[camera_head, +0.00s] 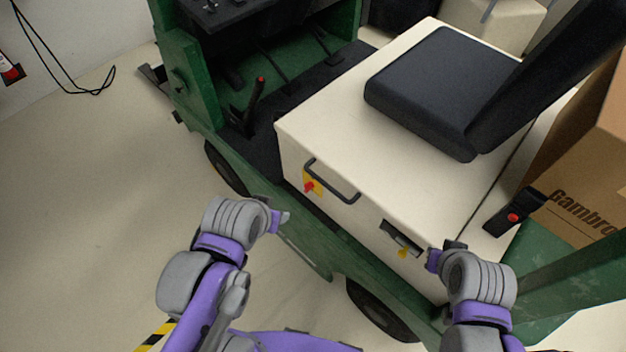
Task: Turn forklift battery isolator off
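A green forklift (215,115) with a cream battery cover (350,130) stands in front of me. A small red knob on a yellow plate, which looks like the battery isolator (309,186), is on the side face of the cover, just beside a dark handle (333,183). My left gripper (284,218) is below and left of the isolator and appears apart from it. My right gripper (432,256) is near a dark recess with a yellow piece (402,240), on the same side face. Both grippers are small and seen edge-on; their finger openings cannot be made out.
A black seat (430,90) sits on the cover. A dark bracket with a red button (514,216) and a cardboard box (590,160) are at the right. A red-topped lever (258,95) stands in the footwell. The floor (90,210) at the left is clear.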

